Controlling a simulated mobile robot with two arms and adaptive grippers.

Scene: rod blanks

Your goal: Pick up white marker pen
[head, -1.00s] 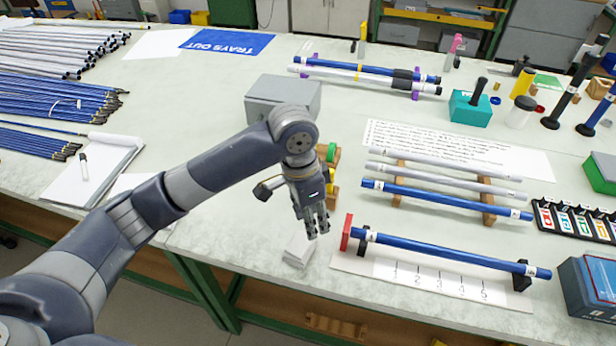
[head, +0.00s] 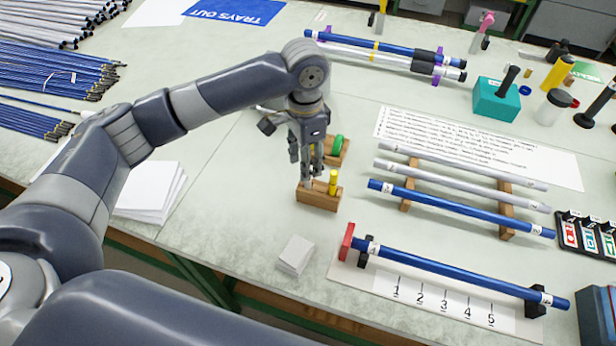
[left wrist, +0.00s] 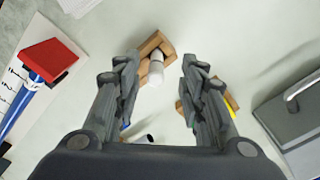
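A white, pen-like cylinder (left wrist: 156,70) shows in the left wrist view at a wooden block (left wrist: 150,45), in the gap between my fingers and nearer the left one. I take it for the white marker pen, but its full length is not visible. In the head view my left gripper (head: 312,178) points down over the front wooden block (head: 318,200), and its fingers hide the white cylinder. In the left wrist view my left gripper (left wrist: 160,85) is open, with neither finger visibly touching the cylinder. My right gripper is out of view.
A small white stack (head: 296,255) and the red end stop (head: 346,242) lie nearer the front edge. Blue rods lie to the right.

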